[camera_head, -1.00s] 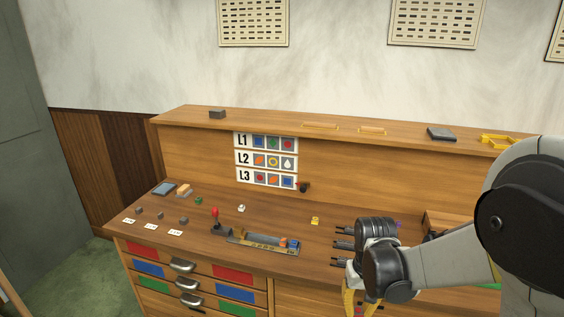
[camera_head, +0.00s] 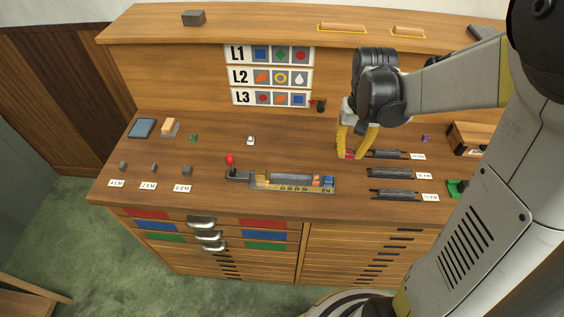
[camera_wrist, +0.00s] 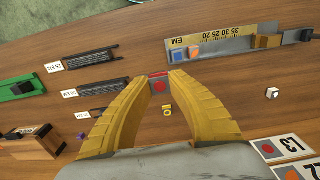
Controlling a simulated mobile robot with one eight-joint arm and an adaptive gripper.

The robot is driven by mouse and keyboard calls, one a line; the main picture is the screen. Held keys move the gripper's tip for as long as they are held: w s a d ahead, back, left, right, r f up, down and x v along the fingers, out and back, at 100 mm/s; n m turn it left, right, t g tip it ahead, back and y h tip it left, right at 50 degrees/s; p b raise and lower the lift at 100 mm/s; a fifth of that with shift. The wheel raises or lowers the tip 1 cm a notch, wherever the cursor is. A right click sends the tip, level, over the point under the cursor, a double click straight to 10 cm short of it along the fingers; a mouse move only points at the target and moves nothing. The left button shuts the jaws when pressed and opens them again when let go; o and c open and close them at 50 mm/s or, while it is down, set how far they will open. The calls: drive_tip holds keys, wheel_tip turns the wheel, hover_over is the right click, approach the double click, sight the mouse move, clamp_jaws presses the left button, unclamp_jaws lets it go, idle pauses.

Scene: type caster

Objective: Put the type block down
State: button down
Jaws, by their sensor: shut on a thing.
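My gripper (camera_head: 350,156) is over the desk top, left of the dark strip racks, with its yellow fingers pointing down. It is shut on a small type block (camera_wrist: 159,85) with a red circle on its face, held between the fingertips in the wrist view. The fingers hide most of it in the head view. I cannot tell whether it touches the desk. A small yellow type block (camera_wrist: 168,110) lies on the desk close by. The composing stick (camera_head: 262,187) lies to the left, with an orange block (camera_head: 317,181) and a blue block (camera_head: 328,181) at its right end.
Dark racks (camera_head: 390,172) with paper labels lie to the right. A white block (camera_head: 250,140), a green block (camera_head: 193,137) and a purple block (camera_head: 425,138) stand apart on the desk. The sign board (camera_head: 270,76) is behind.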

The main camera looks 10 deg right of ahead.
drive_tip(key=b, duration=0.3)
hover_over(303, 182)
wheel_tip(303, 182, down, 7)
drive_tip(key=shift+d+r, duration=0.1)
drive_tip(key=shift+w+f+b, duration=0.1)
drive_tip(key=shift+f+b, duration=0.9)
drive_tip(key=shift+f, duration=1.05)
drive_tip(key=shift+f+b, duration=0.6)
drive_tip(key=c, duration=1.4)
unclamp_jaws()
drive_tip(key=shift+r, duration=0.1)
